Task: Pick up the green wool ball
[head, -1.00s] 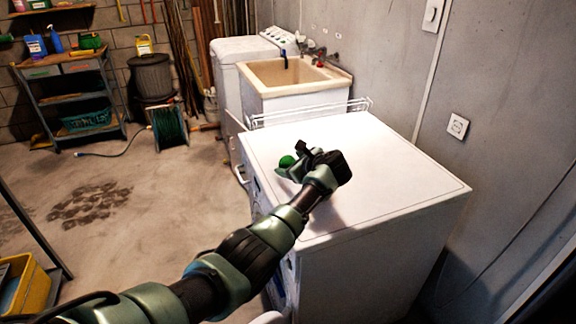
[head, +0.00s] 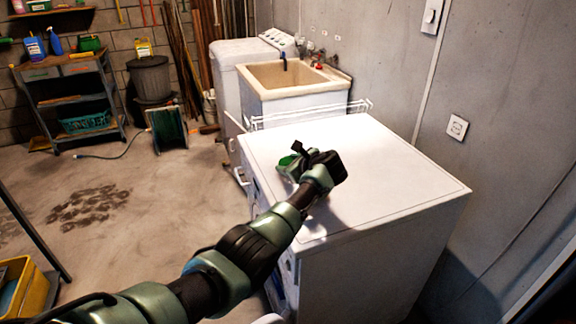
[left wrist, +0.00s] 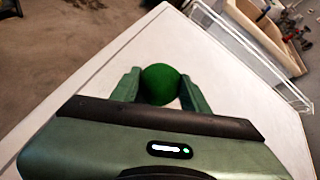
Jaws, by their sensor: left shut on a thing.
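The green wool ball (left wrist: 161,84) sits between the two fingers of my left gripper (left wrist: 158,88) in the left wrist view. The gripper is shut on it. In the head view my left gripper (head: 291,164) is over the far left part of the white machine top (head: 390,185). There the ball (head: 286,160) shows only as a small green patch, mostly hidden by the gripper. I cannot tell whether the ball still touches the top. My right gripper is not in view.
A white wire rack (head: 310,115) stands along the machine's far edge, with a beige sink (head: 290,75) behind it. The grey wall (head: 400,70) is on the right. The rest of the machine top is bare.

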